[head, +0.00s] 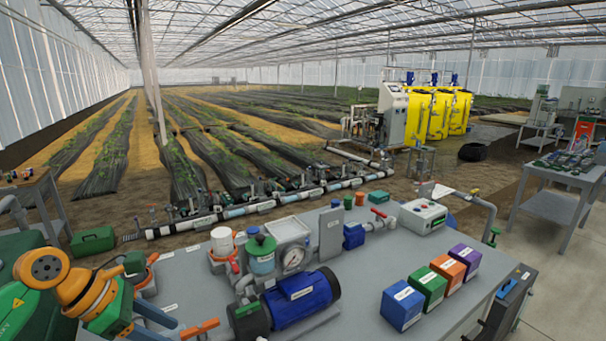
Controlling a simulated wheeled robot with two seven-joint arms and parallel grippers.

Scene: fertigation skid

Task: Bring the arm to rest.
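My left arm, with green and orange links, comes in at the lower left, beside and partly in front of the grey bench (362,262). I cannot make out the fingers of my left gripper in the head view. My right arm and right gripper do not show. I see nothing held.
The bench carries a blue motor pump (302,294), a pressure gauge (293,258), a white controller box (422,216), and blue (402,305), green (428,287), orange (448,270) and purple (465,257) boxes. A dark case (507,308) stands at its right edge. Bare bench lies mid-right.

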